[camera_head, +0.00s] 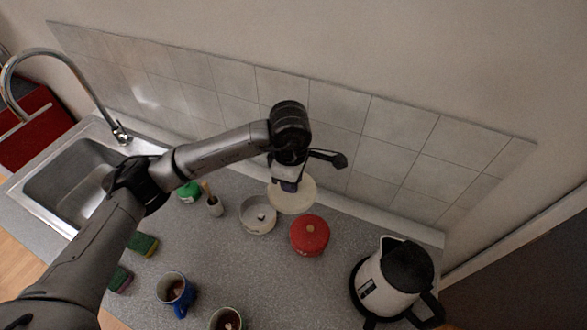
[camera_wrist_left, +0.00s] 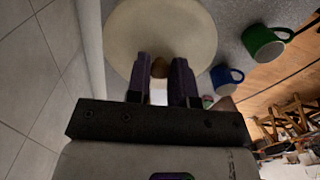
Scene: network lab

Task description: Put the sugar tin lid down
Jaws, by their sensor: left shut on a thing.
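The sugar tin lid (camera_head: 297,199) is a round cream disc, held above the back of the counter near the tiled wall. My left gripper (camera_head: 287,184) is shut on the lid's small brown knob, which shows between the fingers in the left wrist view (camera_wrist_left: 159,68). The lid (camera_wrist_left: 160,25) fills the top middle of that view. An open, pale round tin (camera_head: 258,216) stands on the counter just left of and below the lid in the head view. I cannot tell the exact gap between lid and counter. My right gripper is not in view.
A red lidded tin (camera_head: 309,235) stands close beside the lid. A kettle (camera_head: 391,280) is at the right. Mugs (camera_head: 176,292), sponges (camera_head: 142,244), a small pot with a brush (camera_head: 214,206) and a green item (camera_head: 189,192) stand left and front.

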